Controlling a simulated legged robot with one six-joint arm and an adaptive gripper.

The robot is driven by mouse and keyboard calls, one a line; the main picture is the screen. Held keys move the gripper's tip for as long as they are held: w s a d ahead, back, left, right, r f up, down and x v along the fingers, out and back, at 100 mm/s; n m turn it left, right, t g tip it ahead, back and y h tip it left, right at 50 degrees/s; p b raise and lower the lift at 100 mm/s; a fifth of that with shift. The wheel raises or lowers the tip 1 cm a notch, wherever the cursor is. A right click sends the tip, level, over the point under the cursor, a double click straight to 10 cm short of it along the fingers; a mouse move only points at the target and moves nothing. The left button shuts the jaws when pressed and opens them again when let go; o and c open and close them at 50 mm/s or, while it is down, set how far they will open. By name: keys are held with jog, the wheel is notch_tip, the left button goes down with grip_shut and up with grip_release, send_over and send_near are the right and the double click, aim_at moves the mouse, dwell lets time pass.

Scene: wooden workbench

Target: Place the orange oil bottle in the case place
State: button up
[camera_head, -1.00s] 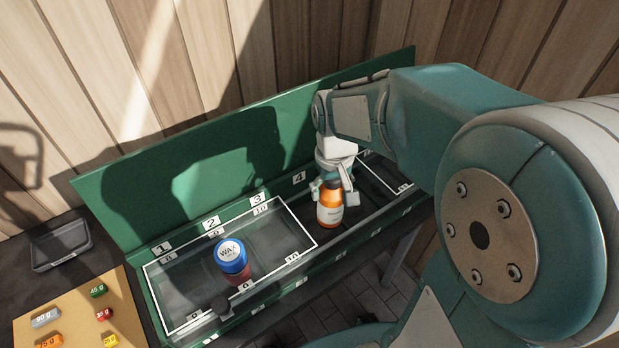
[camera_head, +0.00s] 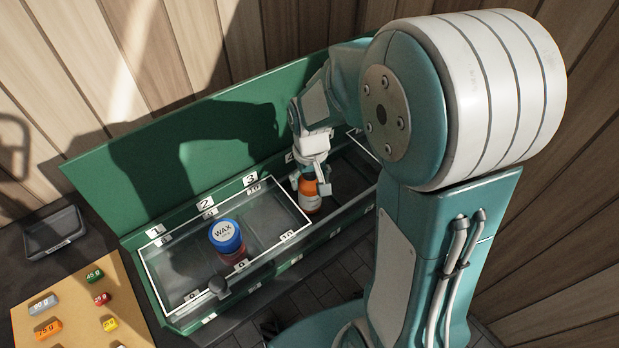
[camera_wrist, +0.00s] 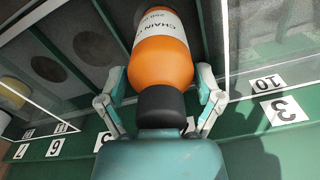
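The orange oil bottle (camera_head: 309,194), with a white label and a black cap, is upright in my gripper (camera_head: 311,178). The wrist view shows the orange bottle (camera_wrist: 163,62) with its cap towards my palm and a finger of my gripper (camera_wrist: 161,92) on each side. My gripper is shut on it. The long green case (camera_head: 190,317) has numbered places along its edges. The bottle is over the case, just right of the white-framed clear panel (camera_head: 275,213). Its base is partly hidden in the wrist view, and I cannot tell whether it touches the case floor.
The green raised back (camera_head: 110,178) of the case is behind. Coloured weights (camera_head: 47,329) lie on a board at left, near a dark tray (camera_head: 54,233). Open compartment space lies right of the bottle.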

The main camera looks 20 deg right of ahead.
jog(key=shift+d, duration=0.2)
notch_tip(320, 180, up, 11)
jog(key=shift+r, duration=0.15)
jog(key=shift+s+r, duration=0.15)
jog(key=shift+r, duration=0.4)
jog(key=s+r+t, duration=0.5)
jog(key=s, duration=0.9)
jog(key=shift+r+t, duration=0.2)
jog(key=shift+t, duration=0.1)
jog(key=shift+a, duration=0.1)
dwell(0.3)
